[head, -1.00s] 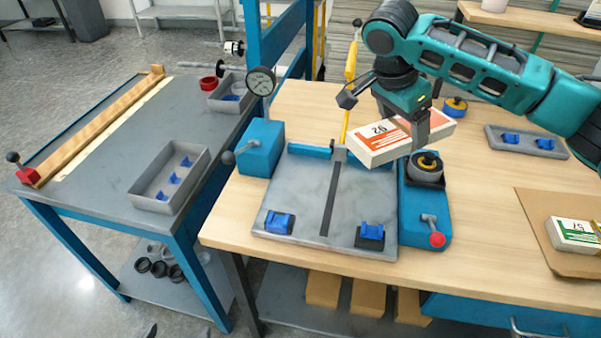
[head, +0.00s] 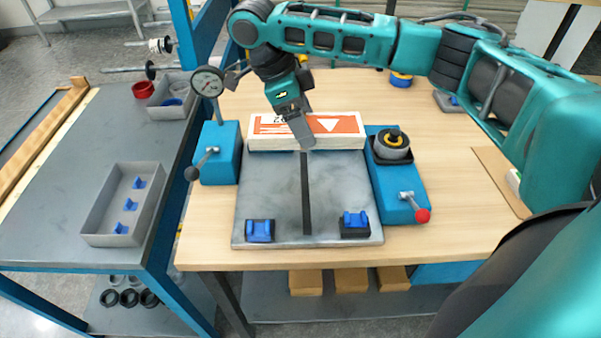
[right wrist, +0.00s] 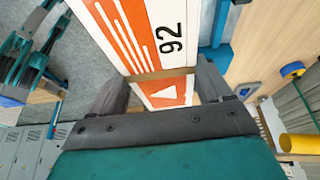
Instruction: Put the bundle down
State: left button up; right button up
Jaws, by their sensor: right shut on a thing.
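The bundle (head: 342,126) is an orange and white block marked 92, with a tan band (right wrist: 160,75) around it in the right wrist view. My right gripper (head: 298,125) is shut on it across its middle. In the head view the bundle lies crosswise at the back edge of the grey marbled plate (head: 268,190), roughly level and square to it. I cannot tell whether its underside touches the plate. It hides the blue bar at the plate's back. In the right wrist view the fingers (right wrist: 165,88) flank the bundle. My left gripper is not in view.
A blue block with a dial gauge (head: 208,82) and black-knobbed lever stands left of the plate. A blue unit with a round roll (head: 392,143) and red-knobbed lever stands right. Two blue clips (head: 260,230) (head: 355,223) sit at the plate's front. A grey tray (head: 100,215) occupies the left table.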

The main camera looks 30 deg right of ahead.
aim_at(272, 124)
notch_tip(272, 124, down, 11)
jog(key=shift+a+r+b, duration=0.1)
jog(key=shift+r+b, duration=0.05)
jog(key=shift+b, duration=0.15)
jog(key=shift+f+b, duration=0.6)
jog(key=shift+f, duration=1.55)
jog(key=o, duration=1.3)
jog(key=shift+f, duration=0.1)
jog(key=shift+o, duration=0.2)
jog(key=shift+r, duration=0.25)
jog(key=shift+p+v, duration=0.9)
jog(key=shift+v, duration=5)
